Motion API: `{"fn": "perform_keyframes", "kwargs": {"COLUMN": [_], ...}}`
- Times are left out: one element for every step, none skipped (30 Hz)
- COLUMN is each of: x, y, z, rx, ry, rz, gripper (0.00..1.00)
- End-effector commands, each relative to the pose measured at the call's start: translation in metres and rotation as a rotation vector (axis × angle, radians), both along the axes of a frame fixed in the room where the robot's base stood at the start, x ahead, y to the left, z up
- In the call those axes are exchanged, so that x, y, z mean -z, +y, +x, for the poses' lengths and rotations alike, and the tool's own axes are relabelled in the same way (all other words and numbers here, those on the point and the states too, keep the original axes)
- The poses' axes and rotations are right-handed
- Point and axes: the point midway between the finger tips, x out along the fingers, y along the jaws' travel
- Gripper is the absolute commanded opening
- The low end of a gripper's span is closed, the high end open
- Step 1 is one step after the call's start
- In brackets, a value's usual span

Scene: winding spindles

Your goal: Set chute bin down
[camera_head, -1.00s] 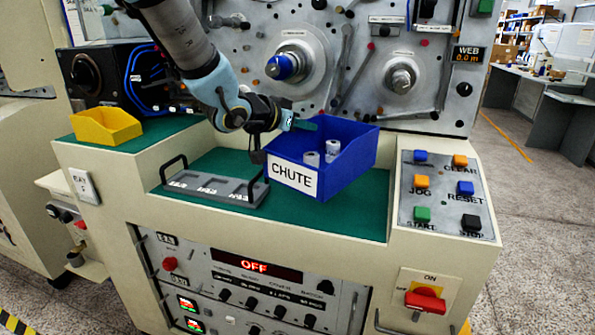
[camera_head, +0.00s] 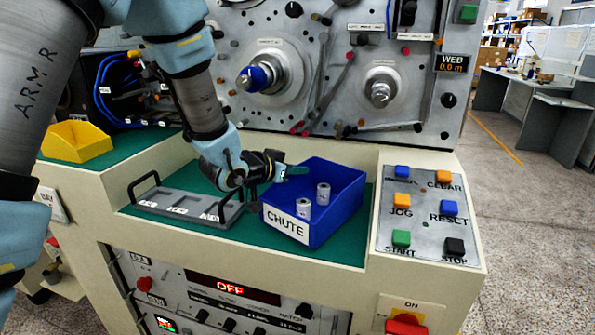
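The chute bin (camera_head: 340,216) is a blue open box with a white label reading CHUTE on its front. It sits upright at the green mat (camera_head: 335,248), at the right of the recess, and appears to rest on it. Two small pale cylinders (camera_head: 323,194) stand inside it. My gripper (camera_head: 288,172) is at the bin's back left rim, with a teal finger showing above the rim. It looks shut on that rim, though the far finger is hidden.
A grey rack (camera_head: 185,207) with handles stands left of the bin. A yellow bin (camera_head: 75,142) sits further left. The button panel (camera_head: 422,212) is close on the right. A narrow strip of bare mat lies in front of the bin.

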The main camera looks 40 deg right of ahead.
Motion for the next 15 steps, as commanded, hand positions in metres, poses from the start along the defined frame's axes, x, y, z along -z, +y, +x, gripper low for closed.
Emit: {"fn": "perform_keyframes", "kwargs": {"x": [0.0039, 0.0056, 0.0071, 0.0075, 0.0075, 0.0074, 0.0073, 0.0073, 0.0073, 0.0075, 0.0082, 0.0098, 0.0111, 0.0113, 0.0101], "y": [-0.0001, -0.0001, -0.0002, -0.0001, -0.0002, -0.0002, -0.0001, -0.0001, -0.0001, -0.0001, 0.0000, -0.0001, -0.0001, 0.0001, 0.0001], "z": [-0.0004, -0.0005, -0.0004, -0.0003, -0.0002, -0.0002, -0.0001, -0.0001, -0.0001, -0.0001, 0.0000, -0.0001, 0.0000, 0.0000, -0.0001], "rx": [0.001, 0.001, 0.001, 0.001, 0.000, 0.000, 0.000, 0.000, 0.000, 0.000, 0.000, 0.000, 0.000, 0.000, 0.000], "ry": [0.001, 0.000, 0.000, -0.001, -0.001, -0.001, -0.001, -0.001, -0.001, -0.001, 0.000, 0.000, 0.000, 0.000, -0.001], "rz": [0.001, 0.000, -0.001, -0.001, -0.002, -0.002, -0.002, -0.002, -0.002, -0.002, -0.002, -0.002, -0.002, -0.001, -0.001], "gripper": [0.00, 0.00, 0.00, 0.00, 0.00, 0.00, 0.00, 0.00, 0.00, 0.00, 0.00, 0.00, 0.00, 0.06, 0.10]}}
